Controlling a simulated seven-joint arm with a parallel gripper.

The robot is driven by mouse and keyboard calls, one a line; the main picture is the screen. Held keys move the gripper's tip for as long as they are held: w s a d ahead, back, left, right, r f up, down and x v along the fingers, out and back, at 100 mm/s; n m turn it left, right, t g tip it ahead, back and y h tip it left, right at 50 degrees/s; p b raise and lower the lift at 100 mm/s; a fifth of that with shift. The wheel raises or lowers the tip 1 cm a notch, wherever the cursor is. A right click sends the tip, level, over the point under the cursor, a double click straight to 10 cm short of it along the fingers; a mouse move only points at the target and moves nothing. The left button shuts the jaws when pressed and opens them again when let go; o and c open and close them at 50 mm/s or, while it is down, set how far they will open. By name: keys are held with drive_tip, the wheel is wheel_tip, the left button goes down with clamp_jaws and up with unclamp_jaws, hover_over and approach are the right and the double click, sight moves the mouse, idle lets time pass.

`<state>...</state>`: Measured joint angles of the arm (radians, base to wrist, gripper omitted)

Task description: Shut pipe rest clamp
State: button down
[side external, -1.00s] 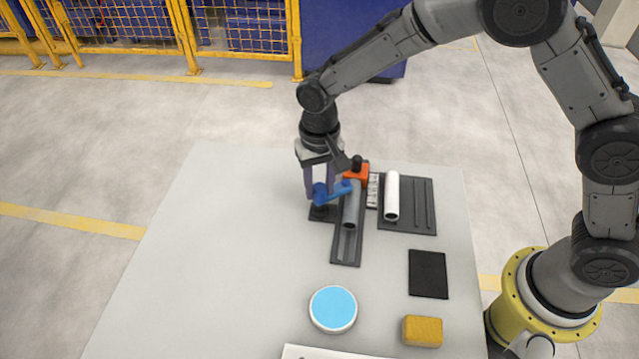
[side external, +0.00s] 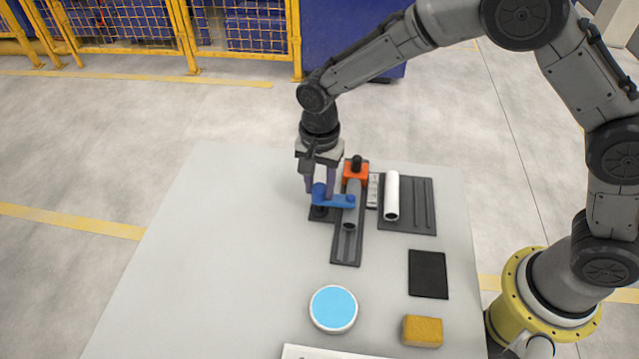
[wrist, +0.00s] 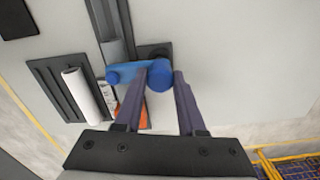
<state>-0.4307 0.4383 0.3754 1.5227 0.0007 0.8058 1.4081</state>
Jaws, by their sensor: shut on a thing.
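The blue clamp (side external: 335,200) stands on a dark base at the left of the pipe rest (side external: 345,256). Its knob (wrist: 160,78) is round, and its arm (wrist: 128,70) reaches sideways over the grey pipe (side external: 350,221), its tip above the pipe. I cannot tell whether the arm touches the pipe. The pipe lies along the dark channel of the rest. My gripper (side external: 322,190) comes down from above and is shut on the clamp's knob. Its fingers (wrist: 159,88) are on either side of the knob in the wrist view.
An orange block (side external: 356,172) with a black knob stands at the pipe's far end. A white pipe (side external: 392,196) lies on a grooved dark rack (side external: 424,210) to the right. A blue-topped disc (side external: 333,308), a black pad (side external: 428,274) and a yellow block (side external: 422,330) lie nearer. The left table is clear.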

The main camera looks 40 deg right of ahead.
sight(320, 187)
drive_tip(key=shift+w+r, duration=0.1)
drive_tip(key=shift+r, duration=0.05)
idle(0.3)
drive_tip(key=c, duration=0.5)
unclamp_jaws()
wheel_tip(320, 187, up, 14)
